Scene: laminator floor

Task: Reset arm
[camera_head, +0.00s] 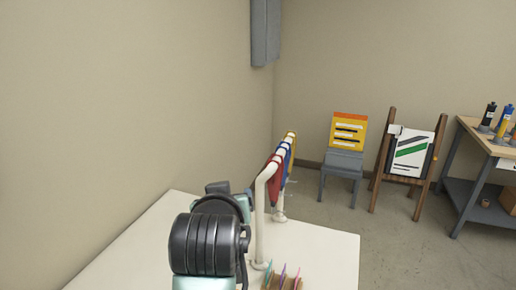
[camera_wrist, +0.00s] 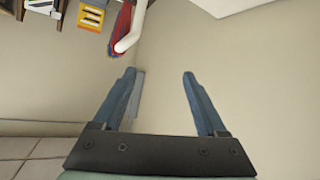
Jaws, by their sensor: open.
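My gripper (camera_wrist: 158,75) shows in the wrist view with its two blue fingers spread apart and nothing between them. Plain beige wall lies behind the fingers. In the head view my dark, rounded arm links stand over the white table and hide part of it; the fingers cannot be made out there. A white rack (camera_head: 262,215) with red, blue and yellow pieces hanging on it stands on the table just right of my arm. In the wrist view the rack's white end (camera_wrist: 128,40) shows above the fingers, apart from them.
The white table (camera_head: 325,250) has bare room at its right. Beyond are a grey chair (camera_head: 342,163) with a yellow sign, an easel board (camera_head: 408,152) and a workbench (camera_head: 480,140) with bottles. A wall closes the left.

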